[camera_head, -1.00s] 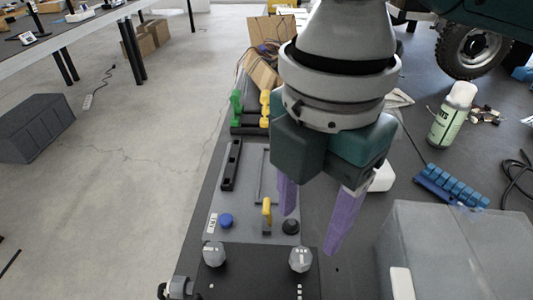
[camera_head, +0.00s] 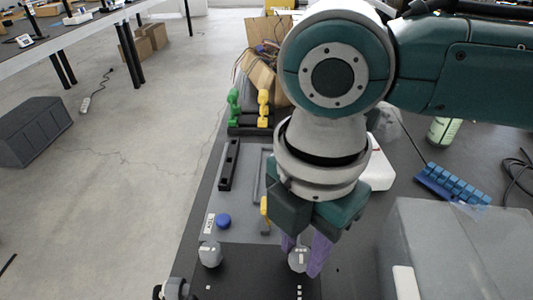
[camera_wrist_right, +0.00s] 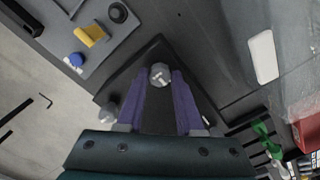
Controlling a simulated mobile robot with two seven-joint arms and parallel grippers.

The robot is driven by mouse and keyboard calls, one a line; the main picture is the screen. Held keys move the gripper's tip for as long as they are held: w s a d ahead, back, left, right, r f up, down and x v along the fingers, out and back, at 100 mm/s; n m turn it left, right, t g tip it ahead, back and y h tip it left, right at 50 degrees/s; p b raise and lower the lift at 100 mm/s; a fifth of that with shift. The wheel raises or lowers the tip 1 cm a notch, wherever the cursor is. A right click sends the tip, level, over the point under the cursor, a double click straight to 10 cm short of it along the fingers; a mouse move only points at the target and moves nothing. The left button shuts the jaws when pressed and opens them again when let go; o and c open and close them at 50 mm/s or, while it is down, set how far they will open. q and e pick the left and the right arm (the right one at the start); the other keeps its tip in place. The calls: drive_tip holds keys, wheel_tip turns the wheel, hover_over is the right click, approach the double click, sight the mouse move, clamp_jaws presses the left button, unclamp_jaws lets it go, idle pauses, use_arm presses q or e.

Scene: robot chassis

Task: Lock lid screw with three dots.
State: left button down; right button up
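The grey screw knob (camera_head: 298,260) on the right of the black lid (camera_head: 255,275) has a row of white dots beside it, too small to count surely. A second grey knob (camera_head: 210,255) stands on the left of the lid, with one dot near it. My right gripper (camera_head: 303,262) points down at the right knob, its purple fingers apart. In the wrist view the right knob (camera_wrist_right: 160,75) sits between the fingertips, with no clear sign of a grip; the other knob (camera_wrist_right: 109,112) is left of the fingers. My left gripper is out of view.
Behind the lid, a grey panel carries a blue button (camera_head: 223,221) and a yellow handle (camera_head: 264,208). A translucent grey box (camera_head: 455,250) stands to the right.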

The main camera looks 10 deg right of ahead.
clamp_jaws()
